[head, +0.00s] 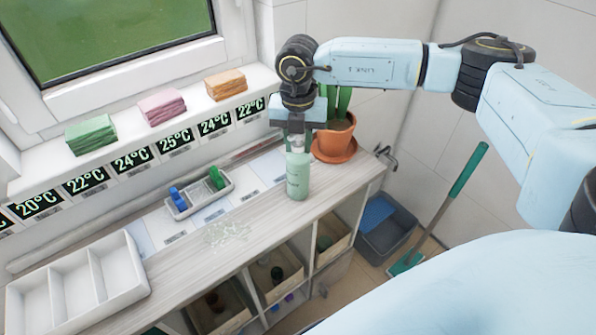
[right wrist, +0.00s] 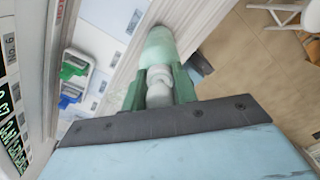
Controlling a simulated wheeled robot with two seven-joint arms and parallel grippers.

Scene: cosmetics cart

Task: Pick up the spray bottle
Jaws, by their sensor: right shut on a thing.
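The spray bottle (head: 298,177) is pale green with a white top and stands upright at the right end of the wooden cart top. My right gripper (head: 296,135) is above it, pointing down, with its fingers shut around the white neck. In the right wrist view the green fingers (right wrist: 159,88) sit on both sides of the white neck, and the bottle's green body (right wrist: 158,45) extends beyond them. I cannot tell whether the bottle's base touches the cart top. My left gripper is not in view.
A potted plant in a terracotta pot (head: 336,138) stands just behind the bottle. A small tray (head: 199,205) with blue and green items lies to the left. A white divided tray (head: 75,287) is at the front left. Folded cloths (head: 161,107) lie on the sill.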

